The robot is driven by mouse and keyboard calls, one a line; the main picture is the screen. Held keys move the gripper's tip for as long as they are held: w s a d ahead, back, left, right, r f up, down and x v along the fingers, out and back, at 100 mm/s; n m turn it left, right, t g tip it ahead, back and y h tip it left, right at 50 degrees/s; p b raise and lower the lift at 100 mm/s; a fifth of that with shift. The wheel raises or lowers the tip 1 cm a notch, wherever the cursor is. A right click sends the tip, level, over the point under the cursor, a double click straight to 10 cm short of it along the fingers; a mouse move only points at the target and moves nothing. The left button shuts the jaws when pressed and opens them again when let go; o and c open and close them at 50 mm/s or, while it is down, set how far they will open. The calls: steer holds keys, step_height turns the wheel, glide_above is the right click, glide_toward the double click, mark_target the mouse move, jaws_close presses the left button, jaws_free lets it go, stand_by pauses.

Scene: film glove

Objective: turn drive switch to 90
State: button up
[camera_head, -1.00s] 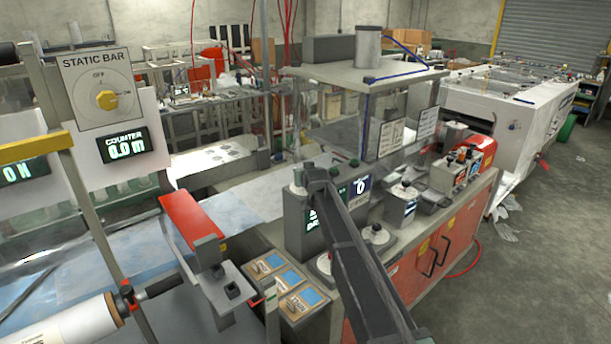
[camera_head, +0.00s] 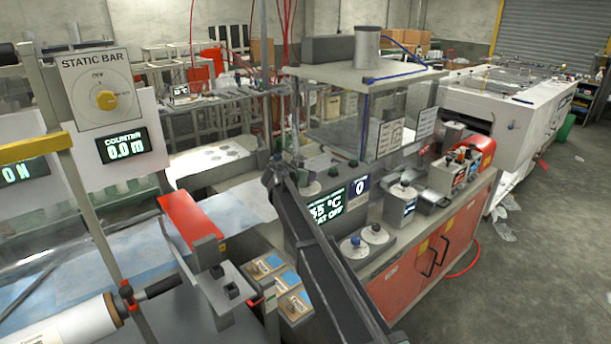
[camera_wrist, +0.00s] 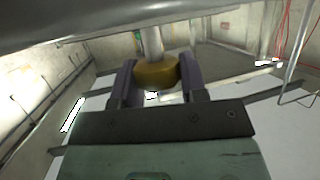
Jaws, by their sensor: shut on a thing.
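In the wrist view my gripper (camera_wrist: 153,92) is shut on a yellow-brown round knob (camera_wrist: 155,73). The knob sits at the end of a pale stem, with a dark jaw on each side. In the head view my arm runs up from the lower right, but I cannot make out the jaws or the held knob there. I cannot read a drive label or a dial mark on the held knob, so its angle is unclear. A display (camera_head: 327,208) on the grey control box shows a temperature, and a small display (camera_head: 360,185) beside it reads 0.
The static bar dial (camera_head: 88,80) has a yellow knob, and the counter (camera_head: 124,146) below reads 0.0 m. A red block (camera_head: 188,215) and a film roll (camera_head: 70,325) lie left of my arm.

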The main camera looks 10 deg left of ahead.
steer(key=shift+m+g+h, duration=0.3)
steer(key=shift+m, duration=0.1)
steer(key=o, duration=0.9)
steer(key=shift+f, duration=0.1)
steer(key=p+v, duration=0.4)
steer(key=v, duration=0.6)
steer(key=shift+s+a, duration=0.2)
steer(key=shift+s, duration=0.15)
